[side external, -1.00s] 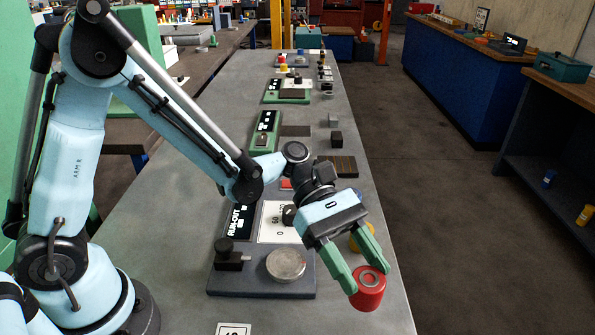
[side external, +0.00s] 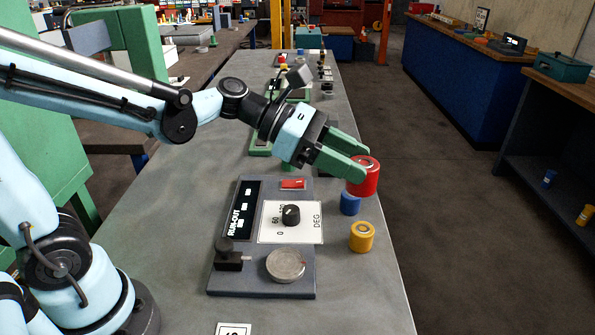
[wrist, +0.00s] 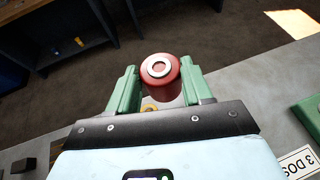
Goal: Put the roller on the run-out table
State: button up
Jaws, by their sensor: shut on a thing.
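A red roller (side external: 365,180) with a pale ring on top is held between the green fingers of my gripper (side external: 352,162). In the wrist view the roller (wrist: 161,82) sits upright between both fingertips. It hangs near the bench's right edge, overlapping the top of the blue roller in the side view; I cannot tell the gap between them. The run-out station (side external: 262,284) is a dark plate labelled RUN-OUT, left of and nearer the camera than the held roller. It carries a round metal disc (side external: 285,264), a black knob, a dial card and a red switch.
A blue roller (side external: 349,204) and a yellow roller (side external: 361,237) stand on the bench (side external: 372,290) right of the station. Other green stations and small blocks lie farther back. Past the bench's right edge is open floor (side external: 465,230). The front right bench top is clear.

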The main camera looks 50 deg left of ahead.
jog(key=a+r+n+t+y, duration=0.3)
jog(key=a+r+n+y, duration=0.1)
jog(key=a, duration=0.4)
jog(key=a+r+n+t+y, duration=0.3)
jog(key=a+r+n+y, duration=0.1)
jog(key=a, duration=0.3)
jog(key=n+y, duration=0.6)
send_over(235, 149)
notch_tip(235, 149, down, 23)
jog(key=shift+r, duration=0.1)
jog(key=shift+f, duration=2.05)
jog(key=o, duration=1.3)
jog(key=shift+f, duration=0.15)
jog(key=shift+c, duration=0.2)
